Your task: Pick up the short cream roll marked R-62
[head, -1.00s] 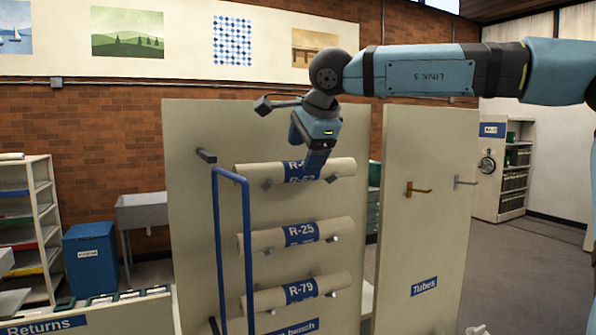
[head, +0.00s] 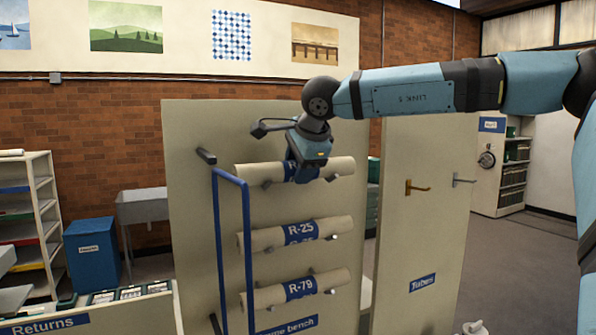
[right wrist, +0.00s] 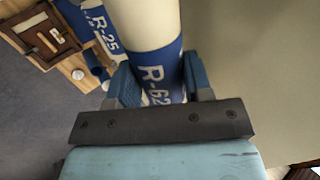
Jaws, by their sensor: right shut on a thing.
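The short cream roll marked R-62 (head: 335,167) lies level on the top pegs of the cream panel. My right gripper (head: 303,172) reaches it from above in the head view and covers most of its blue label. In the right wrist view the R-62 label (right wrist: 160,80) sits between the two blue fingers (right wrist: 157,88), one on each side of the roll. The right gripper is shut on the roll. My left gripper is not in view.
Roll R-25 (head: 262,239) and roll R-79 (head: 265,298) lie on pegs below. A blue rail frame (head: 247,250) stands in front of the panel's left part. A second panel with hooks (head: 418,188) stands to the right.

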